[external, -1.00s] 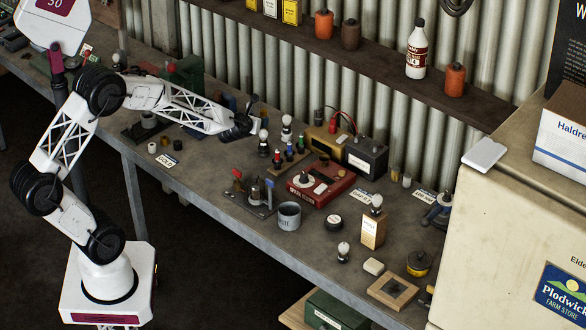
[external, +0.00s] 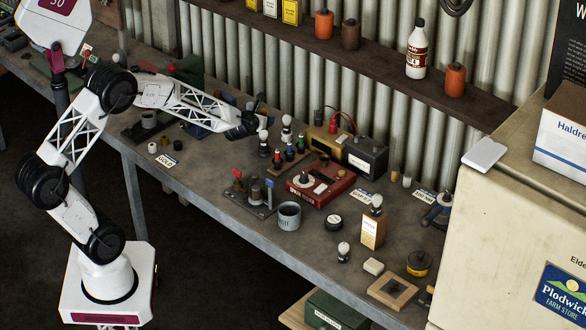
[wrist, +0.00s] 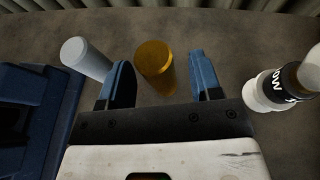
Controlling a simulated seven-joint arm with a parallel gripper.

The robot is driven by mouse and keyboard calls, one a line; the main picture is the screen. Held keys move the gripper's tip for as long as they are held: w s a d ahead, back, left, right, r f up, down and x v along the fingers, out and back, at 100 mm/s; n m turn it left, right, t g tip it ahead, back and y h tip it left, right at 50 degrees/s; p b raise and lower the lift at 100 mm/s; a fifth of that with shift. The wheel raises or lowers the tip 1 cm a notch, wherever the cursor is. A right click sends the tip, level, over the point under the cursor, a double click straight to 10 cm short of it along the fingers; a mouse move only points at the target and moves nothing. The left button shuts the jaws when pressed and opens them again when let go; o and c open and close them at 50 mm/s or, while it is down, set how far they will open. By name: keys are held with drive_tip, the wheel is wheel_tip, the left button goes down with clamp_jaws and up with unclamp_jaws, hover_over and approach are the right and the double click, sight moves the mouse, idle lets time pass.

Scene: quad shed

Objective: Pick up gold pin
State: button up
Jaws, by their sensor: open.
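The gold pin (wrist: 155,62) is a short gold cylinder. In the wrist view it stands between the two blue fingers of my gripper (wrist: 162,80), nearer the left finger, with a gap on the right. The fingers are open, and I cannot tell whether the left one touches it. A silver-grey pin (wrist: 84,56) stands just left of the left finger. In the external view my gripper (external: 254,122) is low over the back of the bench, and the gold pin there is hidden.
A white-and-black labelled object (wrist: 290,85) is close to the right finger, and a blue block (wrist: 35,110) is at the left. The corrugated wall (external: 300,100) rises behind. A red case (external: 325,182) and a black battery (external: 365,158) crowd the bench (external: 215,185) to the right.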

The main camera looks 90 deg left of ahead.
drive_tip(key=shift+w+a+f, duration=0.15)
drive_tip(key=shift+w+a, duration=0.1)
drive_tip(key=shift+a, duration=0.2)
idle(0.3)
clamp_jaws()
